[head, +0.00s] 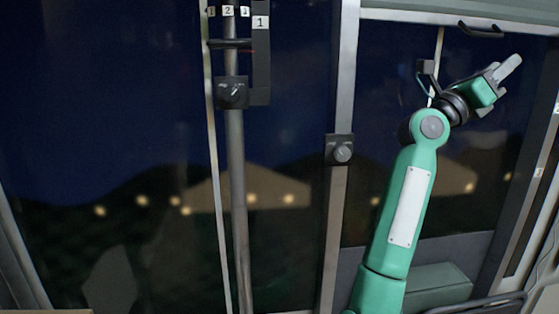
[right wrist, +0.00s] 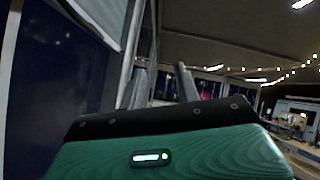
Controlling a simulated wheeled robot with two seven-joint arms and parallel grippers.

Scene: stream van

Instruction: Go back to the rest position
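My right arm rises up the right side of the head view, with its right gripper (head: 506,72) high in front of the dark window. In the right wrist view the gripper (right wrist: 160,82) shows two fingers standing apart beyond its green body. Nothing shows between them, so it looks open and empty. My left arm and left gripper are not in the head view.
A grey pole (head: 236,180) with numbered tags (head: 260,22) and a dark clamp (head: 232,93) stands left of the arm. A frame post (head: 343,80) carries a black knob (head: 341,151). A black handle (head: 481,30) is above the gripper. A green-grey box (head: 440,284) sits low right.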

